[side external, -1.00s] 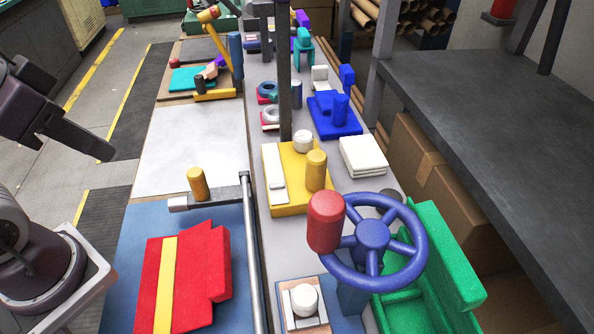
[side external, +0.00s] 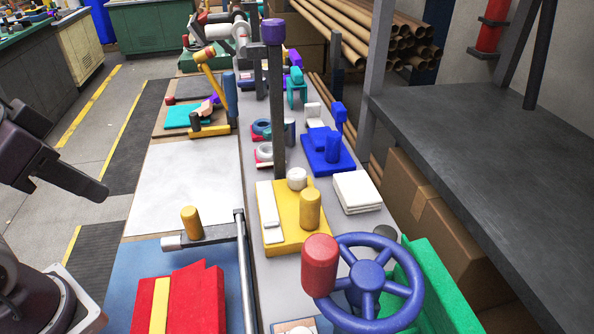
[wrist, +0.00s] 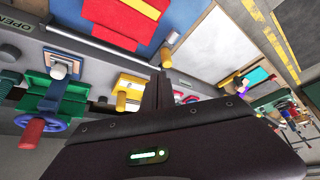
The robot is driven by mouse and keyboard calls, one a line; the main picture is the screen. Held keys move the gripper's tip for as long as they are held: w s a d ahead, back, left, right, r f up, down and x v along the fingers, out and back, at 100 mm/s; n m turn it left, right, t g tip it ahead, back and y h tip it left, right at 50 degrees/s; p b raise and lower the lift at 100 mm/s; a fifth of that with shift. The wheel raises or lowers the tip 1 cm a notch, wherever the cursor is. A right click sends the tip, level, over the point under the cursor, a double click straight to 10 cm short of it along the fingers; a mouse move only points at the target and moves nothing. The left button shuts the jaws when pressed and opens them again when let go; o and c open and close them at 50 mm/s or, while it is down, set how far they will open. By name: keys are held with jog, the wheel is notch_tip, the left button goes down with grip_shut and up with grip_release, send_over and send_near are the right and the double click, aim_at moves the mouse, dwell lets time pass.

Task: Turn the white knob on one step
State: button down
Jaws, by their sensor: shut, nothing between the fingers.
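A white round knob (side external: 298,330) on a small plate shows only partly at the bottom edge of the side external view. A white knob on a square plate also shows in the wrist view (wrist: 59,69), at the left. Another white round piece (side external: 297,178) sits at the back of the yellow block (side external: 285,243). I cannot tell which white piece the task means. My gripper (side external: 104,192) is at the far left in the side external view, shut and empty, well apart from both. Its dark fingers also show in the wrist view (wrist: 157,92).
A blue handwheel (side external: 367,280) with a red handle (side external: 320,265) stands beside the lower knob. A green block (side external: 430,285) is to its right. A grey post (side external: 278,110) rises behind the yellow block. A red block (side external: 195,300) lies left. The white sheet (side external: 185,185) is clear.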

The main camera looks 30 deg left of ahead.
aim_at(300, 174)
dwell(0.3)
